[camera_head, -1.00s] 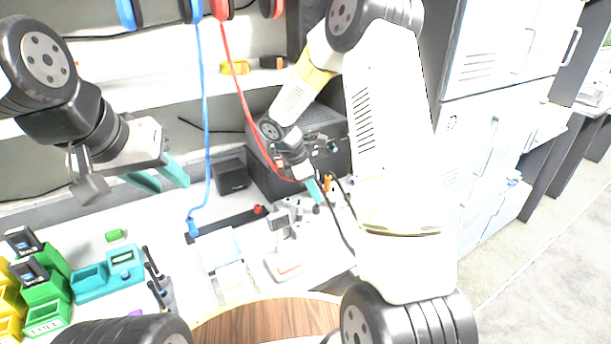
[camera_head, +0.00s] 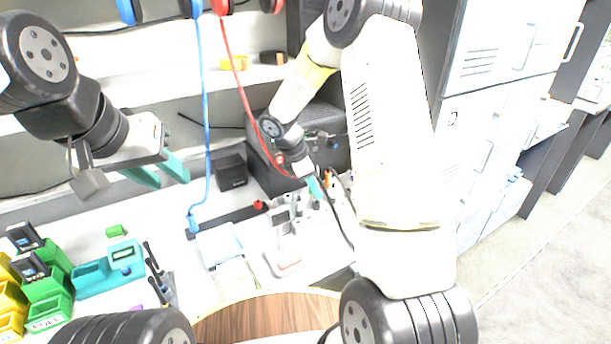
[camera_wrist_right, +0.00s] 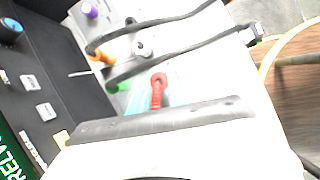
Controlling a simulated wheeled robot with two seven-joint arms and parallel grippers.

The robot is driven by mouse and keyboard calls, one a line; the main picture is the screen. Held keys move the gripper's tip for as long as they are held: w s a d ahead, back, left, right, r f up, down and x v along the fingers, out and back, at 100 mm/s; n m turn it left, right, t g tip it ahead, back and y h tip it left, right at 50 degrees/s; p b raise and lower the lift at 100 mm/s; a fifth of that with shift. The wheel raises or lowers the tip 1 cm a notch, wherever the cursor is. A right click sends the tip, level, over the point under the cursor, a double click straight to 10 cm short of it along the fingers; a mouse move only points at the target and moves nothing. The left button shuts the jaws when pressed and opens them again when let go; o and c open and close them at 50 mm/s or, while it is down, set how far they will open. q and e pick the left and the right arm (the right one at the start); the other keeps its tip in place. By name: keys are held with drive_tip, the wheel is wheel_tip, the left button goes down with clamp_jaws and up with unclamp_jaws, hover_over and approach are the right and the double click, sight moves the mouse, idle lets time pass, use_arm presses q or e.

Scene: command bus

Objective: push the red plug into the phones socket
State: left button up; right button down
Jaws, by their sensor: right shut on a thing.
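The red plug (camera_wrist_right: 158,88) shows in the right wrist view between the teal fingers of my right gripper (camera_wrist_right: 150,97), which is shut on it. In the head view the red cable (camera_head: 240,90) hangs from the shelf and runs to my right gripper (camera_head: 316,188), beside the dark rack unit (camera_head: 272,182). The plug's tip is too small to make out there. The phones socket cannot be picked out; the labels on the dark panel (camera_wrist_right: 60,85) in the wrist view are too blurred to read. My left gripper (camera_head: 158,174) is open and empty, above the desk at the left.
Black cables (camera_wrist_right: 165,55) cross close to the right fingers. A blue plug (camera_head: 192,226) on a blue cable stands at the strip's left end. Green bins (camera_head: 45,290), a teal tray (camera_head: 108,268) and handheld radios (camera_head: 158,275) fill the left. A cabinet (camera_head: 490,110) stands right.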

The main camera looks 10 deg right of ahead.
drive_tip(key=shift+f, duration=1.1)
idle(1.2)
drive_tip(key=c, duration=1.2)
unclamp_jaws()
drive_tip(key=shift+o, duration=0.2)
drive_tip(key=shift+r, duration=4)
